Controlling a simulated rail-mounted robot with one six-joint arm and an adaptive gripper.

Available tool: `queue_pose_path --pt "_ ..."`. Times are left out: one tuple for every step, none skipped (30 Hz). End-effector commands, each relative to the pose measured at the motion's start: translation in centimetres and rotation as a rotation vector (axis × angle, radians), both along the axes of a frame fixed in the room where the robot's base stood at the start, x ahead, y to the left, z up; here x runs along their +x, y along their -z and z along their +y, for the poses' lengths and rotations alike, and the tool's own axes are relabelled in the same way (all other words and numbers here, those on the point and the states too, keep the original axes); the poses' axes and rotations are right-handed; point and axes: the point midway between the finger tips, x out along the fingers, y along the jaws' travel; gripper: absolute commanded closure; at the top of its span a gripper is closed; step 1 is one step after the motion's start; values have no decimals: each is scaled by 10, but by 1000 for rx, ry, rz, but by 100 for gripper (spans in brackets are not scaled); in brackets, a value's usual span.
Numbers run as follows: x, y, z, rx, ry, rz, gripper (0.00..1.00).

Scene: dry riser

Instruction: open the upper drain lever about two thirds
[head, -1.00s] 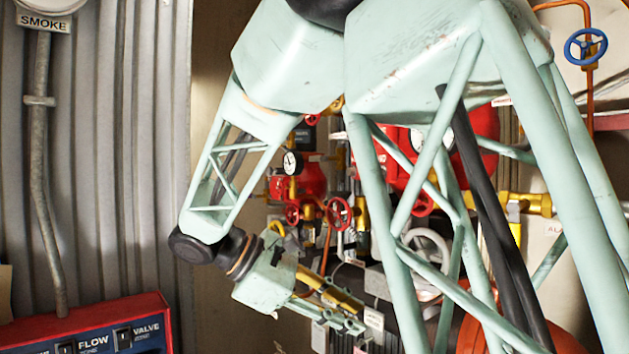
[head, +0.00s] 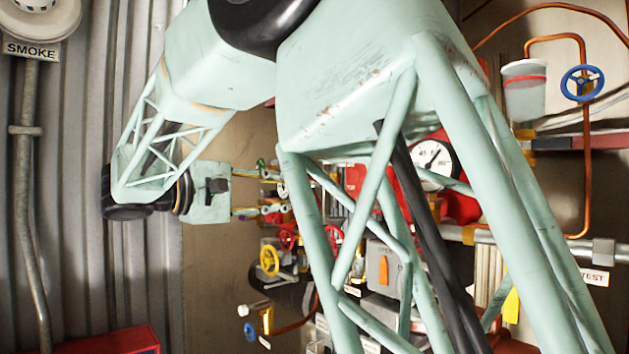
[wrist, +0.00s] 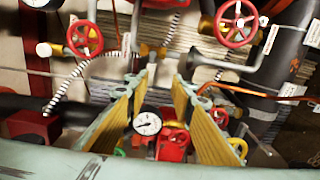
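My gripper (head: 262,191) points right toward the valve cluster in the head view. In the wrist view its two yellow-padded fingers (wrist: 165,82) stand apart with nothing clearly held between them. I cannot single out the upper drain lever for certain in either view. A brass fitting (wrist: 153,50) on a pipe lies just beyond the fingertips in the wrist view. A white dial gauge (wrist: 147,123) and a red valve body (wrist: 173,144) show between the fingers. My arm's frame hides part of the valve cluster in the head view.
Red handwheels (wrist: 83,38) and (wrist: 236,22) flank the fingers, with pipes around them. A yellow handwheel (head: 269,260) sits below my gripper. A blue handwheel (head: 581,83) is at upper right. A corrugated wall (head: 70,180) stands close at left.

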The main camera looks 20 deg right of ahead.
Motion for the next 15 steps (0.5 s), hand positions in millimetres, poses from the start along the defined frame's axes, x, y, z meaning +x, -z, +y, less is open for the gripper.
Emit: queue_pose_path --pt "1 -8 3 -5 -3 -18 77" --pt "2 -11 5 -8 -5 -27 77" --pt "2 -14 6 -11 -6 -36 77" --pt "2 -16 7 -12 -7 -41 77" --pt "3 -17 7 -14 -7 -45 77" --pt "3 -18 7 -14 -8 -48 77" --pt "3 -18 8 -14 -8 -49 77" --pt "3 -19 8 -15 -8 -50 77" --pt "3 -18 8 -14 -8 -48 77" --pt "3 -18 7 -14 -8 -48 77" --pt "3 -18 7 -14 -8 -48 77" --pt "3 -18 7 -14 -8 -48 77" --pt "3 -18 7 -14 -8 -48 77" --pt "3 -18 7 -15 -8 -47 77" --pt "3 -18 7 -15 -7 -47 77"
